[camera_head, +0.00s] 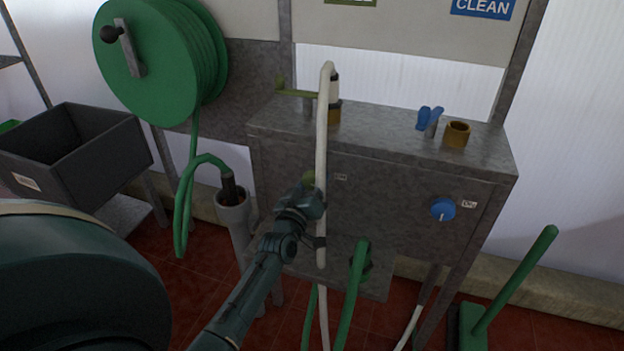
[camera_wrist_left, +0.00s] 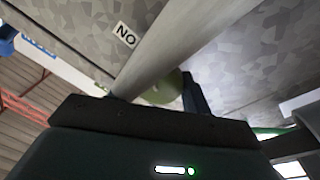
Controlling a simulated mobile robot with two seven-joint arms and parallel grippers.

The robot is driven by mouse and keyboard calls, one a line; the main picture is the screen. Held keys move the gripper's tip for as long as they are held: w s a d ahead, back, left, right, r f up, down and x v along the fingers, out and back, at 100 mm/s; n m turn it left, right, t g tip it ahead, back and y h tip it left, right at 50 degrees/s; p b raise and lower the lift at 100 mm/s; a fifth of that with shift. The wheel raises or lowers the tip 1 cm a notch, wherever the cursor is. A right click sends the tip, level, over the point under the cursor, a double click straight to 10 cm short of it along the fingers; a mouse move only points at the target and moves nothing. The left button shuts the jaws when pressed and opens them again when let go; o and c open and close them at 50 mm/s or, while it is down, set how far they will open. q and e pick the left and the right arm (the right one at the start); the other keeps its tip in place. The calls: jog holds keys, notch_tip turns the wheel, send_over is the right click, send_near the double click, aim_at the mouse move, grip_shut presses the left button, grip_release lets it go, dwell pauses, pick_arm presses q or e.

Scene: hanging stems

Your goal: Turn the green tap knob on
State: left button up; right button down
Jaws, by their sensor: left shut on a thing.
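The green tap knob (camera_head: 308,178) is on the front of the grey metal cabinet, mostly hidden behind my left gripper (camera_head: 311,196). In the left wrist view the green knob (camera_wrist_left: 165,88) shows partly behind the pale hose, with a dark finger (camera_wrist_left: 196,95) beside it. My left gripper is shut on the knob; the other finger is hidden. A small label (camera_wrist_left: 125,34) near the knob reads "ON" upside down. My right gripper is not in view.
A white hose (camera_head: 322,150) hangs in front of the cabinet (camera_head: 390,185), close by my left gripper. A blue knob (camera_head: 443,209) is at the cabinet's right. A green hose reel (camera_head: 165,60), a grey bin (camera_head: 80,150) and a green-handled tool (camera_head: 515,280) stand around it.

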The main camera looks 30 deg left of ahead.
pick_arm(q)
jog(key=shift+d+r+n, duration=0.1)
jog(key=shift+n, duration=1)
jog(key=shift+n+p, duration=0.3)
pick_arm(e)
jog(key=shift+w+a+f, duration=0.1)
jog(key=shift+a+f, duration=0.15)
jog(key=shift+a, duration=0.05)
pick_arm(q)
jog(key=o, duration=0.9)
jog(key=shift+o, duration=0.2)
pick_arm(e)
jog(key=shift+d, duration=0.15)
